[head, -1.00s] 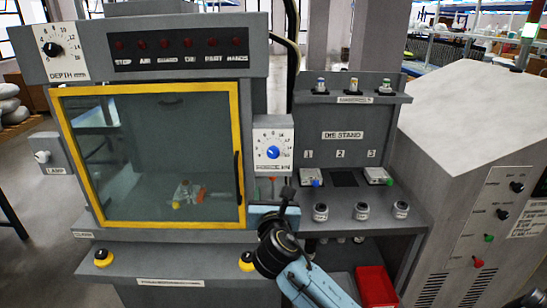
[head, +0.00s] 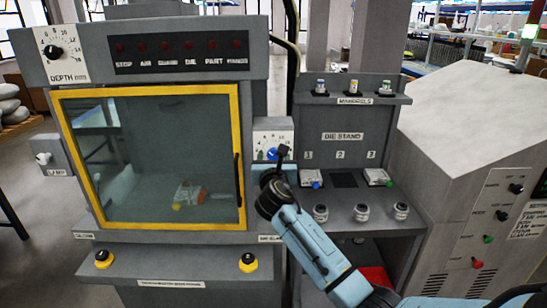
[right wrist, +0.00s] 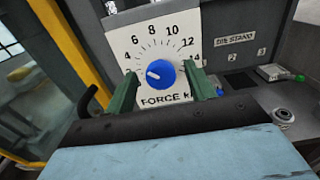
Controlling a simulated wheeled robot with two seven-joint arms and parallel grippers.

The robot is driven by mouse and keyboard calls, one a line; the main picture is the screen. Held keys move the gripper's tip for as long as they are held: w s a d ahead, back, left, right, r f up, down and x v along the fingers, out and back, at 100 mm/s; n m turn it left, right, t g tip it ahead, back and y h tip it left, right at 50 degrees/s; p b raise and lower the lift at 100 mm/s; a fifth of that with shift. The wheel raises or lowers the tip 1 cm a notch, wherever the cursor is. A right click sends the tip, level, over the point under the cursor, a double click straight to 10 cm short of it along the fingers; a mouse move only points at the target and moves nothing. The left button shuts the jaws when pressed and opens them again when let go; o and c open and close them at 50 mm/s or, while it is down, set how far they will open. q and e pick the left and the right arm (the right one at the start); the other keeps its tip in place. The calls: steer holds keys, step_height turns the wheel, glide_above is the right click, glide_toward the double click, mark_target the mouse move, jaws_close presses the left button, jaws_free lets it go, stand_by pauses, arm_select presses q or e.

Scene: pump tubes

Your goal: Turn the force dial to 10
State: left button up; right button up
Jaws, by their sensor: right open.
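The force dial is a blue knob (head: 272,153) on a white scale plate (head: 266,139), to the right of the yellow-framed door. In the right wrist view the blue knob (right wrist: 161,73) sits at the centre of the plate (right wrist: 152,40), marked "FORCE". Its white mark points left, toward the low numbers near 2; the 10 is at the upper right. My right gripper (head: 281,156) is in front of the dial. In the right wrist view its green fingers (right wrist: 161,80) are open, one on each side of the knob, with gaps visible. My left gripper is out of view.
The yellow-framed door (head: 242,165) with a dark handle is just left of the dial. The die stand (head: 343,137) with small jars and dies is to the right. A depth dial (head: 55,52) is at the upper left.

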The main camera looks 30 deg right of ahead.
steer(key=shift+w+d, duration=0.2)
steer(key=shift+w, duration=0.1)
steer(key=c, duration=0.9)
steer(key=shift+c, duration=0.2)
